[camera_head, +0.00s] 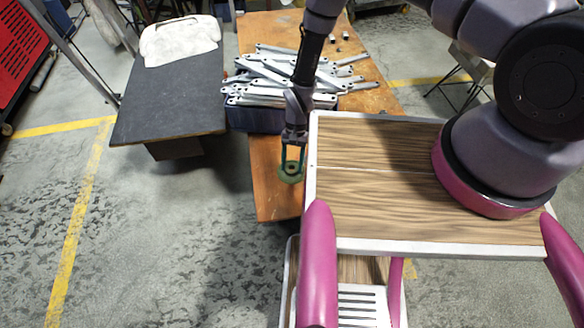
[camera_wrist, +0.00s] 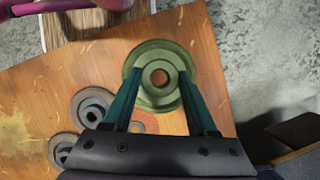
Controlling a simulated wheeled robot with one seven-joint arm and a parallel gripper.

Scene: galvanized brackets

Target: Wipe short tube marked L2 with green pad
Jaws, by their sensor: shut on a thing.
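The green pad (camera_wrist: 144,95) is a round green disc with a raised ring and a central hole. My gripper (camera_wrist: 160,80) is shut on it, with one teal finger on each side of the ring. In the head view my gripper (camera_head: 292,163) points down over the near part of the orange-brown table, with the green pad (camera_head: 291,177) at its tips. Whether the pad touches the table is unclear. Small dark, short cylinders (camera_head: 345,35) stand at the table's far end. No L2 mark is legible, so I cannot tell which is the named tube.
A dark bin (camera_head: 255,119) heaped with galvanized brackets (camera_head: 285,78) stands behind my gripper. A black-topped table (camera_head: 170,100) with a white cloth (camera_head: 180,40) is left.

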